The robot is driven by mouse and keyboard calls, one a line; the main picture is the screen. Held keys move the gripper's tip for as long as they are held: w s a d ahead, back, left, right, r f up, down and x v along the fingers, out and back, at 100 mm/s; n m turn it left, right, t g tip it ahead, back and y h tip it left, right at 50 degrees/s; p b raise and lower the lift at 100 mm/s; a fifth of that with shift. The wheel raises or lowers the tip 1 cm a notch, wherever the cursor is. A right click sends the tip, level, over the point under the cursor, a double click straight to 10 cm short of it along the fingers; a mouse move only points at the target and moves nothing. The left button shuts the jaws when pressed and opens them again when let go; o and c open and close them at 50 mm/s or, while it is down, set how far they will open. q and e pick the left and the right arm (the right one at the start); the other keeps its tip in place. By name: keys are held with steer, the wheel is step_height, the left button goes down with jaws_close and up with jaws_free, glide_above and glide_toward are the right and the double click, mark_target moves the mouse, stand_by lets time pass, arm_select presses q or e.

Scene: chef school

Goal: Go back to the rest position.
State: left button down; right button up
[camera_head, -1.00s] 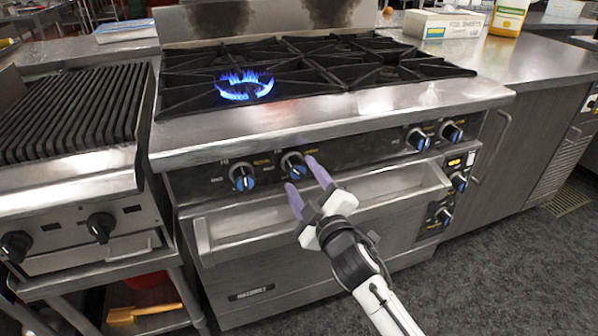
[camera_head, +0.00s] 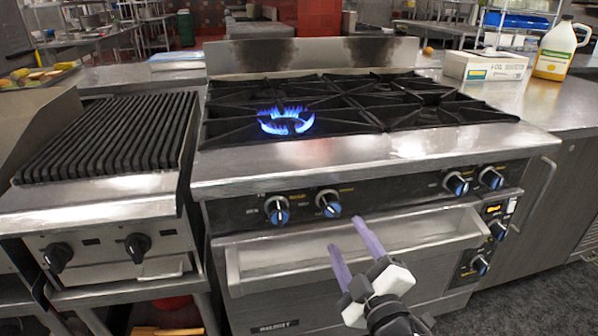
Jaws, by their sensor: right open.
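My right gripper (camera_head: 357,248) is in front of the stove, just below and to the right of the second knob from the left (camera_head: 328,203). Its two purple fingers are apart with nothing between them, and they look clear of the knob. The stove (camera_head: 400,150) has a lit burner with a ring of blue flame (camera_head: 286,121) at its front left. My left gripper is not in this view.
A ribbed grill (camera_head: 110,135) stands left of the stove. A steel counter (camera_head: 560,105) on the right holds a white box (camera_head: 485,65) and a jug (camera_head: 560,48). The stove's front ledge (camera_head: 232,265) juts out below the knobs. Floor shows at lower right.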

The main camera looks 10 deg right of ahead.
steer(key=s+a+f+m+g+y+p, duration=0.1)
steer(key=s+f+m+g+p, duration=0.3)
steer(key=s+f, duration=0.5)
steer(key=s+a+f+m+g+y+p, duration=0.1)
steer(key=s+f+m+g+p, duration=0.3)
steer(key=s+f, duration=0.5)
steer(key=s+a+m+g, duration=0.1)
steer(key=s, duration=0.5)
steer(key=shift+s+a+f, duration=0.25)
steer(key=shift+s+f, duration=0.05)
